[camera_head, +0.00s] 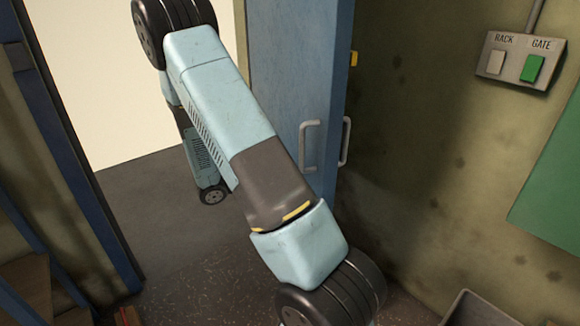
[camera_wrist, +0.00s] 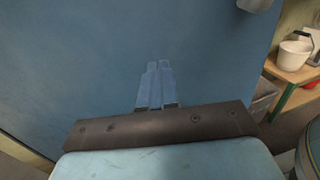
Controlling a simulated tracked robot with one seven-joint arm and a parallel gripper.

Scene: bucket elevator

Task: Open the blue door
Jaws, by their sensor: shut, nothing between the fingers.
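The blue door (camera_head: 292,70) stands swung open at the right side of the doorway in the head view, with light showing through the opening to its left. It has a pale bar handle (camera_head: 309,146) on its near face, and a second handle (camera_head: 346,141) shows past its right edge. In the wrist view the flat blue door surface (camera_wrist: 90,60) fills most of the picture. My gripper (camera_wrist: 158,66) is shut and empty in front of that surface; whether it touches is unclear. In the head view my arm crosses the doorway and the gripper is not seen.
A control box with RACK and GATE buttons (camera_head: 519,62) is on the right wall, above a green panel (camera_head: 556,190). A grey bin (camera_head: 476,312) stands at the lower right. The wrist view shows a table (camera_wrist: 292,76) with a white pot (camera_wrist: 293,52).

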